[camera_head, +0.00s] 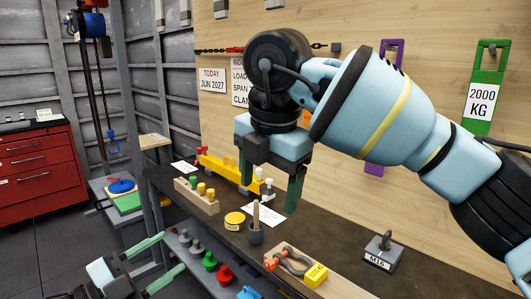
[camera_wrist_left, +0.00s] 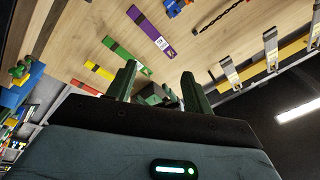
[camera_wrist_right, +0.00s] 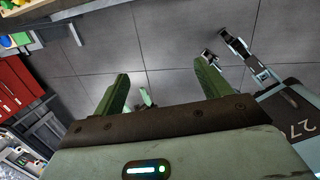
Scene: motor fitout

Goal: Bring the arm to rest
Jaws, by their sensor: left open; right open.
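My right arm (camera_head: 375,105) reaches in from the right, large and close in the head view. In the right wrist view, the right gripper (camera_wrist_right: 160,68) is open and empty over the tiled floor. My left gripper (camera_head: 172,251) is low at the left edge of the bench, its green fingers spread and pointing right. In the left wrist view, the left gripper (camera_wrist_left: 160,70) is open and faces the wooden board, with no object visibly held.
A red cabinet (camera_head: 38,165) and hoist chain (camera_head: 95,80) stand left. Floor is open there.

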